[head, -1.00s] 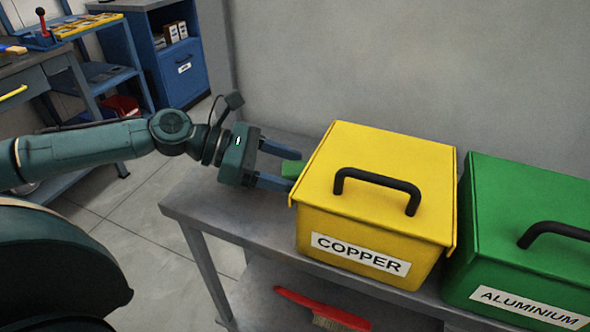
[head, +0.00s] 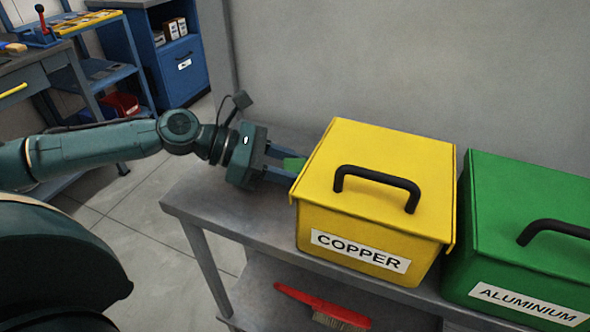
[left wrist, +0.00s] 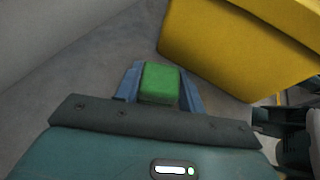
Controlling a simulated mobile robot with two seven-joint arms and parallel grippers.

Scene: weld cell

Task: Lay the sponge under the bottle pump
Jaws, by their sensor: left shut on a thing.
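A green block that looks like the sponge (left wrist: 159,83) sits between the fingers of my left gripper (left wrist: 158,88) in the left wrist view. The gripper is shut on it. In the head view the left gripper (head: 283,165) reaches in from the left, low over the bench, beside the left side of the yellow COPPER box. The bottle pump is not in view. My right gripper is not in view.
The yellow COPPER box (head: 385,165) and green ALUMINIUM box (head: 530,215) stand on the grey bench (head: 215,212). A red-handled brush (head: 318,303) lies on the lower shelf. A blue cabinet (head: 184,75) and a cluttered workbench stand at the back left.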

